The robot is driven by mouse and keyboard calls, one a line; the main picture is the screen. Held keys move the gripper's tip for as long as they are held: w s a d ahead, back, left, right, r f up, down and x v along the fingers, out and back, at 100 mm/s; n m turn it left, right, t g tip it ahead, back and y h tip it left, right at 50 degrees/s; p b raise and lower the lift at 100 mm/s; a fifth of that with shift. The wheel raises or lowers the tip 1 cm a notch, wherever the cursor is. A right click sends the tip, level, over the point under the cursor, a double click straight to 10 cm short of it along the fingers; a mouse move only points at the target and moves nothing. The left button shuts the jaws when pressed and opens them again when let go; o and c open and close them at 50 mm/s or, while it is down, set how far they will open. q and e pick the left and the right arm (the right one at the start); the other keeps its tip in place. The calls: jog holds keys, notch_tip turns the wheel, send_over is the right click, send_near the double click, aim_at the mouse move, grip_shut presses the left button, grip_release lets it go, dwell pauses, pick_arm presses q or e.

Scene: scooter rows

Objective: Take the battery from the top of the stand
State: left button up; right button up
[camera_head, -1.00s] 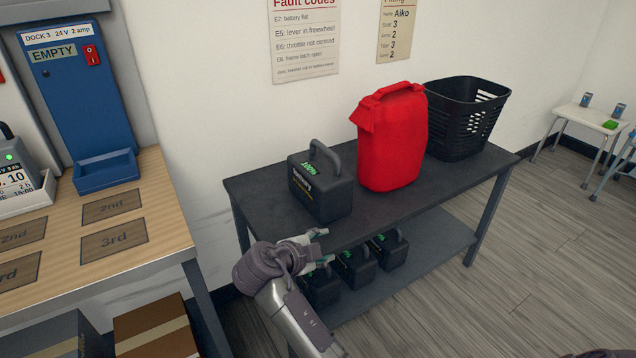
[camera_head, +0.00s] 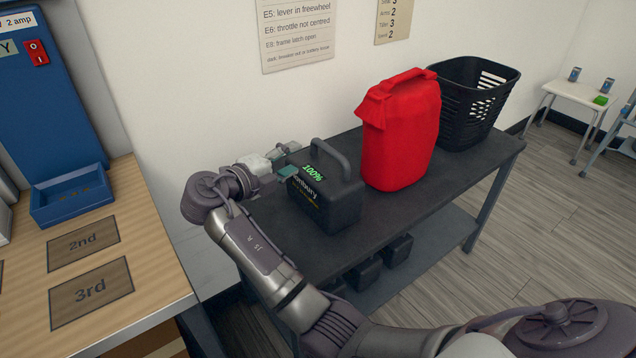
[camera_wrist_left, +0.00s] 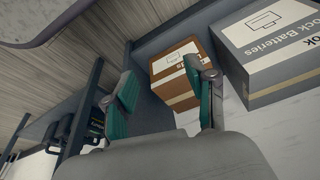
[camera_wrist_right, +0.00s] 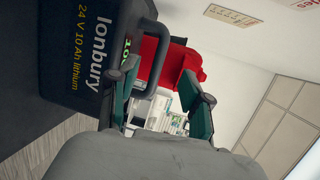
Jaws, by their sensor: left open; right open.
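The battery (camera_head: 330,196) is a black box with a top handle and a green 100% display. It stands upright on the top shelf of the dark stand (camera_head: 405,205). My right gripper (camera_head: 284,161) is open at the battery's left side, near the height of its handle. In the right wrist view the battery (camera_wrist_right: 92,50) fills the upper left, and its handle (camera_wrist_right: 152,40) is close to my open fingers (camera_wrist_right: 160,98). I cannot tell if a finger touches it. My left gripper (camera_wrist_left: 165,100) is open and empty, seen only in its own wrist view.
A red bag (camera_head: 400,130) stands just right of the battery, with a black basket (camera_head: 475,100) behind it. More batteries (camera_head: 395,250) sit on the lower shelf. A wooden bench (camera_head: 150,270) with a blue dock (camera_head: 70,195) is at the left. Cardboard boxes (camera_wrist_left: 175,75) show in the left wrist view.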

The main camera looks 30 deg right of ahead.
aim_at(321, 147)
jog(key=x, duration=0.6)
jog(key=shift+s+d, duration=0.1)
jog(key=shift+d, duration=0.05)
jog(key=x, duration=0.4)
jog(key=shift+s+d+r, duration=0.1)
jog(key=shift+s+d, duration=0.15)
jog(key=shift+d, duration=0.05)
jog(key=shift+w+d, duration=0.15)
jog(key=shift+d, duration=0.2)
pick_arm(q)
notch_tip(321, 147, down, 2)
jog(key=shift+f, duration=0.15)
jog(key=shift+w+d+r, duration=0.1)
jog(key=shift+w+r, duration=0.05)
jog(key=shift+r, duration=0.1)
pick_arm(e)
grip_shut()
pick_arm(q)
jog(key=shift+p, duration=0.3)
pick_arm(e)
jog(key=shift+r, duration=0.1)
